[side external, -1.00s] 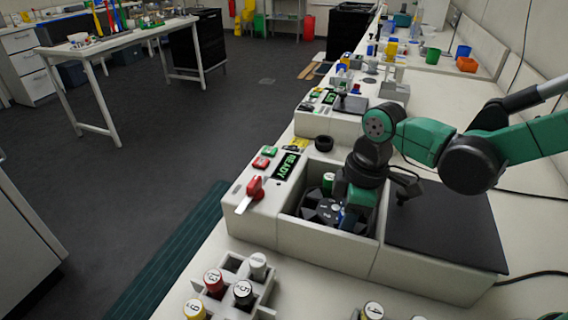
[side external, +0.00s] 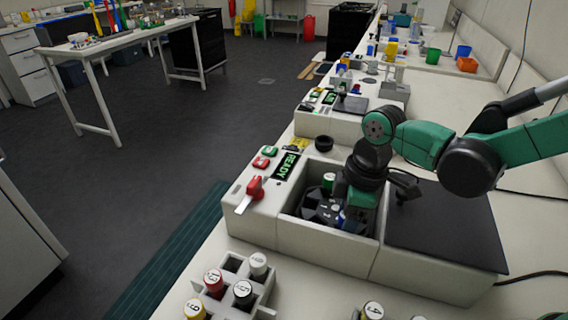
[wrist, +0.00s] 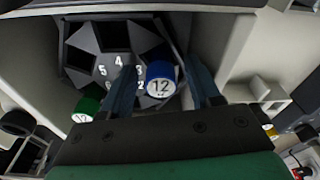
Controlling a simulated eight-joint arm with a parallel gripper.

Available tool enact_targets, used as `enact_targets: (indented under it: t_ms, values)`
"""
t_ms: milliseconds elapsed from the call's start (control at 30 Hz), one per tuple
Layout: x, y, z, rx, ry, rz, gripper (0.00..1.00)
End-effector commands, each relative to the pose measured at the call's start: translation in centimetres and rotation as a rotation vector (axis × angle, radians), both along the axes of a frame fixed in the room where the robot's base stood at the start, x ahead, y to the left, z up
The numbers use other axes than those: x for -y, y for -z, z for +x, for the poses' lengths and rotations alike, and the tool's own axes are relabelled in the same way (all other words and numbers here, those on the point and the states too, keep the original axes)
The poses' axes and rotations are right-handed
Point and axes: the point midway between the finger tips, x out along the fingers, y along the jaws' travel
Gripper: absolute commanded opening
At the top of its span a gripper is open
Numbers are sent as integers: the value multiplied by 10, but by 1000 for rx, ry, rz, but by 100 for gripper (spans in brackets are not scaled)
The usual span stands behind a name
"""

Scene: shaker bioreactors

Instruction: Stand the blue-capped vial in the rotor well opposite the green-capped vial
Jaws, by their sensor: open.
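The blue-capped vial (wrist: 161,79), marked 12, is upright at the rotor's right side in the wrist view, by the numbers 3 and 2. Its lower part is hidden, so I cannot tell how deep it sits. My gripper (wrist: 163,66) is open, with one finger on each side of the blue cap and gaps showing. The green-capped vial (wrist: 86,104) stands at the rotor's lower left, partly covered by my gripper; it also shows in the side view (side external: 328,180). The dark rotor (wrist: 112,62) has numbered wells; several at the upper left look empty.
The rotor sits in a white-walled box (side external: 325,246) with a READY display (side external: 286,167) and a red lever (side external: 253,188). A dark plate (side external: 450,225) lies to the right. A rack (side external: 263,292) with several capped vials stands in front.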

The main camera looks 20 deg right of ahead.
Motion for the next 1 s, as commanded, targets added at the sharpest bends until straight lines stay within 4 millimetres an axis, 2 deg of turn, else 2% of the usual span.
enact_targets:
  t_ms: [733, 1000]
  values:
    - [-1, -62, 0, -1, -1, 2, 67]
    - [0, -70, 0, -1, -1, 2, 67]
